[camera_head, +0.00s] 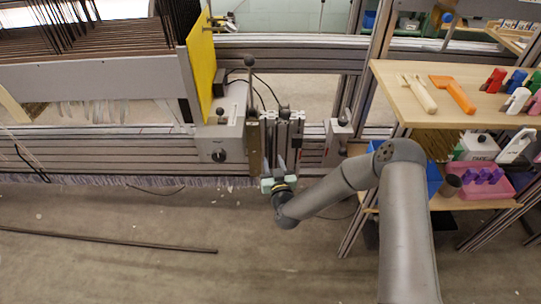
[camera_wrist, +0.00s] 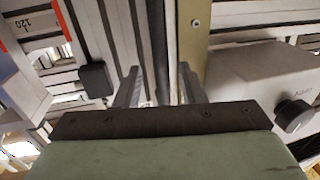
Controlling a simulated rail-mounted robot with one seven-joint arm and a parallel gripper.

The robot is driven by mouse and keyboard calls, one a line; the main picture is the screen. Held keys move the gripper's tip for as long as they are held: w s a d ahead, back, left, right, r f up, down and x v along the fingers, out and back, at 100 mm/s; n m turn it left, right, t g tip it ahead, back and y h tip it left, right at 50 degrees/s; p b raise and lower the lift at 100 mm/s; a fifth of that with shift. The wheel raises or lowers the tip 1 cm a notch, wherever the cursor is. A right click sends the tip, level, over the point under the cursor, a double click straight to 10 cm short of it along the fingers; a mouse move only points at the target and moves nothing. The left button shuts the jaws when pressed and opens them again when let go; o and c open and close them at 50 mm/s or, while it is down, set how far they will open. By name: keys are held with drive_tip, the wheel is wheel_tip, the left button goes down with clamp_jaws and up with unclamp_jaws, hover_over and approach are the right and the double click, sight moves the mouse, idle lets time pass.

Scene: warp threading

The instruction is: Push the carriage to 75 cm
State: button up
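The carriage appears to be the grey box (camera_head: 232,128) with a dark knob, beside the yellow panel on the rail in the head view. In the wrist view a grey box (camera_wrist: 255,72) with a black knob (camera_wrist: 293,115) stands at the right. My gripper (camera_head: 276,167) is in front of the rail, just right of the grey box and below a dark upright block. In the wrist view my gripper (camera_wrist: 158,84) has its two fingers apart. A dark upright bar (camera_wrist: 158,45) shows between them; I cannot tell whether they touch it.
A metal rail (camera_head: 70,140) runs across the picture. A second grey block (camera_head: 338,142) with a lever stands to the right. A yellow panel (camera_head: 201,68) rises at left. A shelf (camera_head: 405,100) with tools stands at right. A label (camera_wrist: 32,22) reads 120.

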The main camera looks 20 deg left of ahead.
sight(271, 155)
drive_tip(key=shift+b+x, duration=0.5)
drive_tip(key=shift+x, duration=2.15)
clamp_jaws()
